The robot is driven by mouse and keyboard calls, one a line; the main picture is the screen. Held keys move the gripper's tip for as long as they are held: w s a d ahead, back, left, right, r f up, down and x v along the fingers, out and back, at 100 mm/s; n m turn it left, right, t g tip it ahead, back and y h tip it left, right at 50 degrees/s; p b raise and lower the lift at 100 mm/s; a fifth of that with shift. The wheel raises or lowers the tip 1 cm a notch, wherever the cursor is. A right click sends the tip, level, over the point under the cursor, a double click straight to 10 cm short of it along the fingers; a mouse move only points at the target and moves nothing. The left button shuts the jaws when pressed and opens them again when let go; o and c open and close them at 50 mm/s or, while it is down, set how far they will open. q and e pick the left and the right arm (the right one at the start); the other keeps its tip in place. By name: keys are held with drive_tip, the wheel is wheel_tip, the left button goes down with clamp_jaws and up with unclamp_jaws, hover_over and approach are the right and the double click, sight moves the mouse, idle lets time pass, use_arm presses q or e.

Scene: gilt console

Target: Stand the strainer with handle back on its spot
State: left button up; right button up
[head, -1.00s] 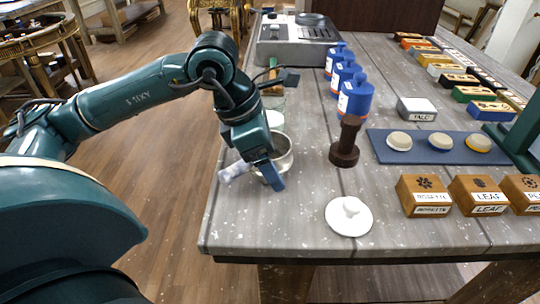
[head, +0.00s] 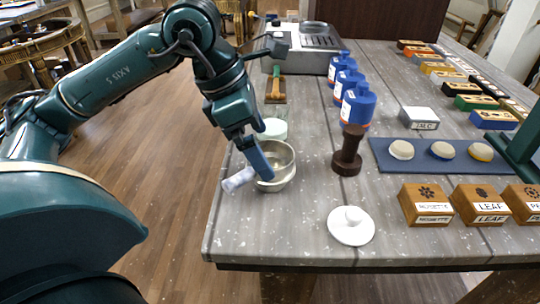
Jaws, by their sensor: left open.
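The strainer (head: 284,173) is a metal cup with a pale, whitish handle (head: 238,180). It stands near the left edge of the grey table, its handle pointing left toward that edge. My left gripper (head: 262,166) is open, its blue fingers pointing down at the strainer's near-left rim, by the handle. The fingers overlap the rim in the picture; I cannot tell whether they touch it. My right gripper is not in view.
A white lid-like disc (head: 351,227) lies in front. A dark brown tamper-like piece (head: 347,155) stands to the right, before several blue bottles (head: 357,106). A blue mat (head: 400,168) bears three round pieces. Labelled wooden blocks (head: 425,205) stand front right. The front left tabletop is clear.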

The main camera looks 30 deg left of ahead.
use_arm(q)
drive_tip(key=v, duration=0.5)
drive_tip(key=shift+a+r, duration=0.15)
drive_tip(key=shift+r, duration=0.2)
